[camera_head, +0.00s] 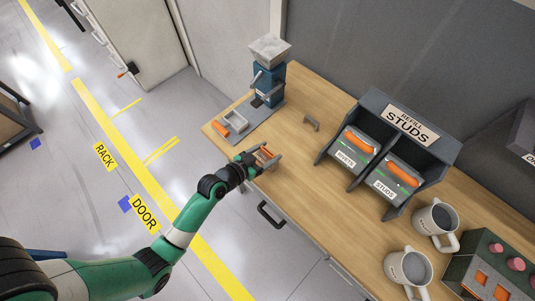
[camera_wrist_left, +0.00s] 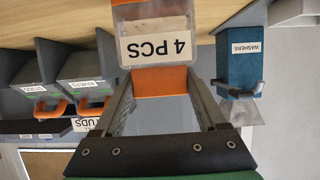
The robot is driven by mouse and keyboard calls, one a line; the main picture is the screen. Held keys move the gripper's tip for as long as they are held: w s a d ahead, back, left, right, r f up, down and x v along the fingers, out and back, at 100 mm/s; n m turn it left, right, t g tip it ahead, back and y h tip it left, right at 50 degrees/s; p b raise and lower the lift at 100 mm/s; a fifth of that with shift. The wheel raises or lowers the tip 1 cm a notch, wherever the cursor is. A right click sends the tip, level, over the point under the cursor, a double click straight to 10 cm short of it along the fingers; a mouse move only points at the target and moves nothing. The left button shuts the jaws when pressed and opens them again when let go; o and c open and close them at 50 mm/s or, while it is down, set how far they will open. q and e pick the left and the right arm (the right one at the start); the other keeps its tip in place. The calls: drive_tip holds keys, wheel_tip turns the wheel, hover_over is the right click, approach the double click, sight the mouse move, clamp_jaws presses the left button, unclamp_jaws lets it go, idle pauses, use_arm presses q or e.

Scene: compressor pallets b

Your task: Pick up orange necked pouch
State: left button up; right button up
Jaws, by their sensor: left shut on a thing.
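My left gripper (camera_head: 262,160) is at the front edge of the wooden bench in the head view. It is shut on the orange necked pouch (camera_head: 267,153), which is mostly hidden there by the fingers. In the left wrist view the gripper's two fingers (camera_wrist_left: 152,82) stand on either side of the pouch's orange neck. The pouch's clear body (camera_wrist_left: 155,30) with an upside-down "4 PCS" label reaches past the fingertips. I cannot tell whether the pouch touches the bench. My right gripper is not in view.
A blue washers dispenser (camera_head: 267,84) stands at the bench's far left end, with a small grey tray (camera_head: 235,120) and an orange piece (camera_head: 222,128) before it. A grey studs rack (camera_head: 390,150) holds orange-handled bins. Two mugs (camera_head: 437,220) (camera_head: 408,268) stand at right.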

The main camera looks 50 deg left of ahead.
use_arm(q)
drive_tip(key=s+d+r+p, duration=0.1)
drive_tip(key=s+d+r, duration=0.1)
drive_tip(key=d+r, duration=0.3)
drive_tip(key=s+d+r+p, duration=0.2)
drive_tip(key=d+r, duration=0.3)
drive_tip(key=d, duration=0.3)
drive_tip(key=shift+s+d+r+p, duration=0.15)
drive_tip(key=shift+s+r+p, duration=0.15)
drive_tip(key=shift+r, duration=0.05)
